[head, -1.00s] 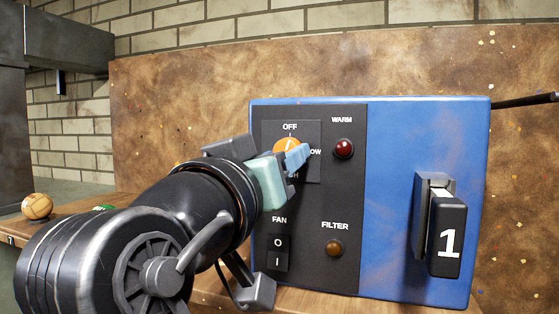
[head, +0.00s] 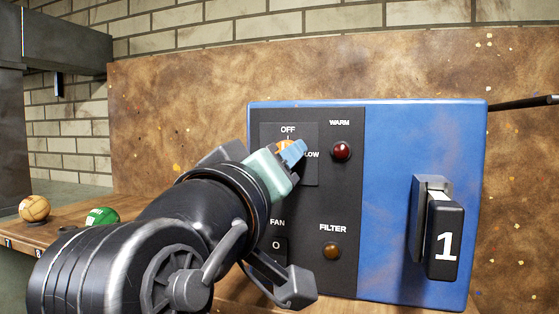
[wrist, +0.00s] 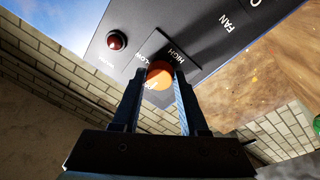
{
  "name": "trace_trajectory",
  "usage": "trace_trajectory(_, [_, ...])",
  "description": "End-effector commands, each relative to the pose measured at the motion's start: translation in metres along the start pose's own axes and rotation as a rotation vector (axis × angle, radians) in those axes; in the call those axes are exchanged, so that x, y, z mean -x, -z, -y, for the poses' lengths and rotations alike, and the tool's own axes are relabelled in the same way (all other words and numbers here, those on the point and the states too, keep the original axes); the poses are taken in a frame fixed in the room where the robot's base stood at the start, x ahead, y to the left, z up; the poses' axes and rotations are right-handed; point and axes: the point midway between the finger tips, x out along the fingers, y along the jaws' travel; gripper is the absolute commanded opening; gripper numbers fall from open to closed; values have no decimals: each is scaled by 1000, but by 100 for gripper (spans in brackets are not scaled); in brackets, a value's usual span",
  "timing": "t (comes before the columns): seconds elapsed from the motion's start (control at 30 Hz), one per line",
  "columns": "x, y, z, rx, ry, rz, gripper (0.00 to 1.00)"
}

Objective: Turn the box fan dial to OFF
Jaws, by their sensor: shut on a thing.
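The box fan's control box (head: 388,200) is blue with a black panel on its left part. Its orange dial (head: 285,146) sits high on the panel, with OFF printed above it and LOW to its right. My gripper (head: 291,153) is closed around the dial and hides most of it in the head view. In the wrist view the orange dial (wrist: 159,75) sits between the two fingers of my gripper (wrist: 159,84), with HIGH and LOW printed beside it. I cannot tell exactly where the dial points.
A red WARM lamp (head: 341,151) and an amber FILTER lamp (head: 331,251) sit right of the dial. A black block marked 1 (head: 445,237) juts from the blue side. Tan (head: 34,209) and green (head: 102,216) balls lie at left.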

Motion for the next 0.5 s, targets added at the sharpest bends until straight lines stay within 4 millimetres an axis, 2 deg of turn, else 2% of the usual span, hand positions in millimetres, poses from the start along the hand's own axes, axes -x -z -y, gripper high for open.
trace_trajectory(0.17, [0,0,0,2,-1,1,0])
trace_trajectory(0.2, [0,0,0,2,-1,1,50])
trace_trajectory(0.3, [0,0,0,2,-1,1,68])
trace_trajectory(0.33, [0,0,0,1,-1,1,73])
trace_trajectory(0.5, [0,0,0,0,-1,0,73])
